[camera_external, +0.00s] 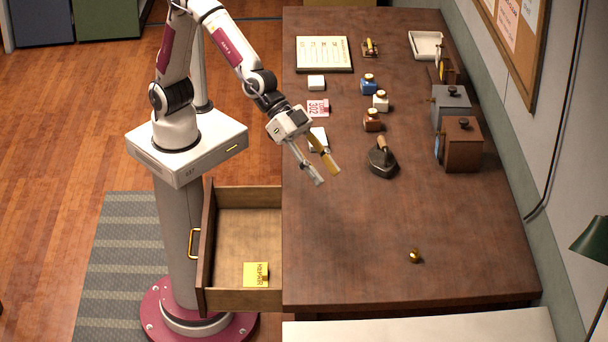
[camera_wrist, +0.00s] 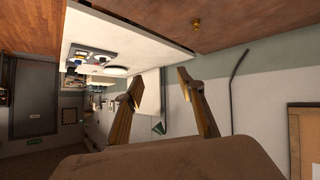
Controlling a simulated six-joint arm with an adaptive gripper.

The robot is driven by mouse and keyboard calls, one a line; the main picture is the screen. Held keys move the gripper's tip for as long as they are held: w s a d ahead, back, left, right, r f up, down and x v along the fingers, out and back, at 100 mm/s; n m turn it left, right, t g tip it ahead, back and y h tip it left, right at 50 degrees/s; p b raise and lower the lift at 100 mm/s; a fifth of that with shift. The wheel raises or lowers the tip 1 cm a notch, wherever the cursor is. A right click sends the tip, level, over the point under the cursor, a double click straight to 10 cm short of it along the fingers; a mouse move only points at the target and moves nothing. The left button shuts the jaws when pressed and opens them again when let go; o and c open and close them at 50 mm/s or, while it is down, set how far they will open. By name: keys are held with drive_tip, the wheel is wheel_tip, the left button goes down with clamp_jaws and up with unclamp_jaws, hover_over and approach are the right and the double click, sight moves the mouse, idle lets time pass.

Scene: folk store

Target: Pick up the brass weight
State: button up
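The brass weight (camera_external: 415,256) is a small gold-coloured piece standing on the brown desk (camera_external: 340,250), near its front end and right of the middle in the external view. In the wrist view the weight (camera_wrist: 196,23) shows small near the top edge. My gripper (camera_external: 330,178) is in the air over the left side of the desk, up and to the left of the weight in the external view. Its two fingers are spread apart with nothing between them. In the wrist view the open fingers (camera_wrist: 160,85) are well away from the weight.
Brown (camera_external: 461,146) and grey (camera_external: 450,105) boxes line the wall side. An open drawer (camera_external: 245,225) holds a yellow note (camera_external: 256,274). The desk around the weight is clear.

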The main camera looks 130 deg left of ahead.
drive_tip(key=w+a+f+n+t+y, duration=0.1)
drive_tip(key=w+a+f+n+y, duration=0.2)
drive_tip(key=w+f, duration=0.6)
drive_tip(key=y, duration=0.2)
approach(419, 257)
drive_tip(key=shift+s+d+r, duration=0.1)
drive_tip(key=shift+d+r, duration=0.05)
drive_tip(key=shift+r, duration=0.1)
drive_tip(key=shift+a+f+y, duration=0.25)
drive_tip(key=shift+f+y, duration=0.2)
drive_tip(key=shift+y, duration=0.05)
drive_tip(key=shift+x, duration=1.35)
drive_tip(key=shift+r+x, duration=0.15)
drive_tip(key=shift+x, duration=1.15)
drive_tip(key=shift+r+x, duration=0.15)
drive_tip(key=shift+x, duration=1.15)
